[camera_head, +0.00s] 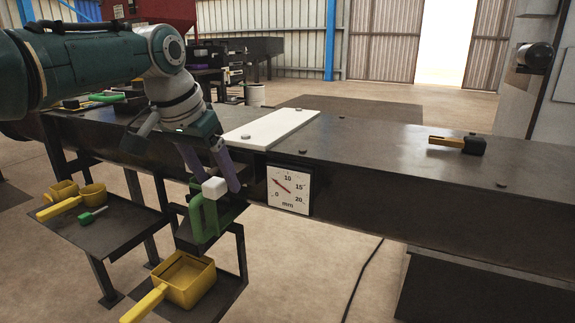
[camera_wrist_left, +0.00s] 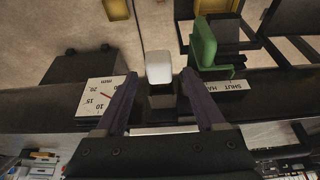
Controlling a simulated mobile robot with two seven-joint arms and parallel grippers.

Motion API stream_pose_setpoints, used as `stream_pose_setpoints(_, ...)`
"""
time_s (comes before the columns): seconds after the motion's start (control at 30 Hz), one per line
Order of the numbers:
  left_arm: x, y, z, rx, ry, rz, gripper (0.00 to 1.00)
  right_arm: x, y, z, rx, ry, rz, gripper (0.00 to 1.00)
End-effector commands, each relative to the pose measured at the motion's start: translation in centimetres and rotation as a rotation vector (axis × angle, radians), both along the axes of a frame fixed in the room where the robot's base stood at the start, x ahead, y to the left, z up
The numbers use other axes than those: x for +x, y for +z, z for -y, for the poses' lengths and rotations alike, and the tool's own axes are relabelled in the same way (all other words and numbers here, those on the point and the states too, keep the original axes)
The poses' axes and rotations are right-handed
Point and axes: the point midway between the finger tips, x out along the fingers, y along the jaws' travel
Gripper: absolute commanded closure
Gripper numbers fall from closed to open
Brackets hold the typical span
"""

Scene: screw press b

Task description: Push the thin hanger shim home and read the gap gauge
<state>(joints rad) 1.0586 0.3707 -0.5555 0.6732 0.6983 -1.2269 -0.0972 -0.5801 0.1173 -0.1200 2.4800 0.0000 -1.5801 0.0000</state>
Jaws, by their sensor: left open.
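My left gripper (camera_head: 218,188) is open, with its purple fingers pointing down at the front of the dark beam. A white block (camera_head: 214,187) lies between the fingertips; the left wrist view shows the white block (camera_wrist_left: 158,67) with a gap on each side. A green handle-like part (camera_head: 197,219) is just below and beside it. I cannot tell which part is the thin shim. The square gap gauge (camera_head: 289,190), marked in mm, is on the beam front to the right; its red needle points between 0 and 10. My right gripper is not in view.
A white plate (camera_head: 268,130) lies on the beam top. A yellow-handled tool (camera_head: 457,144) lies further right. A label (camera_wrist_left: 230,87) is beside the green part.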

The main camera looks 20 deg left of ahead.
Motion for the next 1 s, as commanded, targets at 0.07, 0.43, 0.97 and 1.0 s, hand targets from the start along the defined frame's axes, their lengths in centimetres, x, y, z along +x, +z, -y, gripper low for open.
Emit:
stream_pose_setpoints(0.07,-0.1,0.4,-0.1,0.000,0.000,0.001,0.29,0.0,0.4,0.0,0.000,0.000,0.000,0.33)
stream_pose_setpoints(0.43,-2.0,5.4,-0.3,0.001,-0.001,0.003,0.29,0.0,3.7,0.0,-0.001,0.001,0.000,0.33)
stream_pose_setpoints(0.97,-3.8,9.2,-0.5,0.000,0.001,0.001,0.29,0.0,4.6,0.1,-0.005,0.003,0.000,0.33)
stream_pose_setpoints(1.0,-3.8,9.2,-0.5,0.000,0.001,0.001,0.29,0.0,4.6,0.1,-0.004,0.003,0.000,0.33)
